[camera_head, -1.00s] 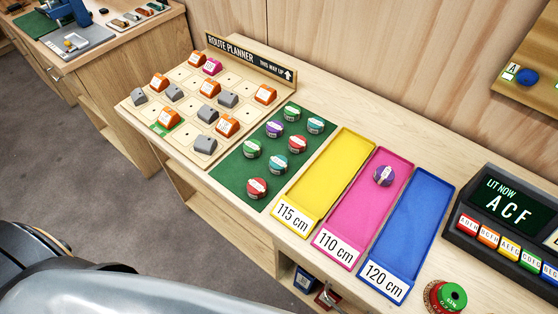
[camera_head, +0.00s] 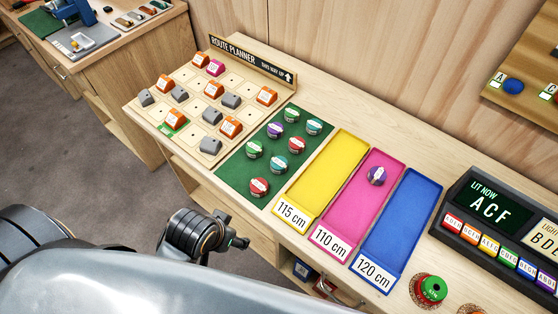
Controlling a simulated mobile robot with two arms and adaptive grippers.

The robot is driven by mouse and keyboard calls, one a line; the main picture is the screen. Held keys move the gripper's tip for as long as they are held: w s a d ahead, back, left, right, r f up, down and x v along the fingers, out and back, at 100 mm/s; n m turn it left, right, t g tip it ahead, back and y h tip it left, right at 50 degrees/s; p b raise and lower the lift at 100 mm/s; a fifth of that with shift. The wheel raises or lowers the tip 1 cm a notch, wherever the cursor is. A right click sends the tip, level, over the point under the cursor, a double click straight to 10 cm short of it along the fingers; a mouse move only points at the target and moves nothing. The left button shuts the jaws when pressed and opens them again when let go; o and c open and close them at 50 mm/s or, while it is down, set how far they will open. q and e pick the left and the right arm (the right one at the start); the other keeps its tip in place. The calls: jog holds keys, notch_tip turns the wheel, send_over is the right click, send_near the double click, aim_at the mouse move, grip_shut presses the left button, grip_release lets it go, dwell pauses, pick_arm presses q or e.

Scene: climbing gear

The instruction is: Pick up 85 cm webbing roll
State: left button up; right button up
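Several webbing rolls with white labels sit on the green mat (camera_head: 229,180): a green one (camera_head: 292,115), a teal one (camera_head: 314,126), a purple one (camera_head: 274,129), a green one (camera_head: 254,149), a teal one (camera_head: 279,164) and a red one (camera_head: 259,187). Their labels are too small to read, so I cannot tell which is 85 cm. Another purple roll (camera_head: 376,176) lies in the pink 110 cm tray (camera_head: 345,212). My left gripper (camera_head: 238,243) is low beside the bench front, away from the rolls; its fingers are too small to judge. My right gripper is not in view.
The yellow 115 cm tray (camera_head: 325,178) and blue 120 cm tray (camera_head: 405,222) are empty. The route planner board (camera_head: 238,92) with orange and grey blocks stands left. A lit display box (camera_head: 497,208) and a red-green spool (camera_head: 430,289) are right.

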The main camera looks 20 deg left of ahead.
pick_arm(q)
jog(key=w+d+r+t, duration=0.1)
jog(key=w+r+t, duration=0.1)
jog(key=w, duration=0.1)
jog(key=w+d+r+n+t, duration=0.1)
jog(key=w+d+r+t, duration=0.1)
jog(key=w+t, duration=0.1)
jog(key=w+d+r+n+t, duration=0.1)
jog(key=w+r+t, duration=0.1)
jog(key=w+t, duration=0.1)
jog(key=shift+w+d+y, duration=0.25)
jog(key=shift+w+y, duration=0.05)
jog(key=shift+w, duration=0.45)
jog(key=p, duration=0.2)
send_near(279, 163)
jog(key=x, duration=0.3)
jog(key=shift+w+a+f, duration=0.1)
jog(key=shift+w+a, duration=0.05)
jog(key=shift+a, duration=0.15)
jog(key=shift+w+f, duration=0.2)
jog(key=shift+w, duration=0.25)
jog(key=shift+d+p+x, duration=0.1)
jog(key=shift+p+x, duration=0.25)
jog(key=shift+x, duration=0.75)
jog(key=shift+d+p+x, duration=0.15)
jog(key=shift+p+x, duration=0.15)
jog(key=shift+x, duration=0.75)
jog(key=shift+f, duration=0.1)
jog(key=shift+s, duration=0.1)
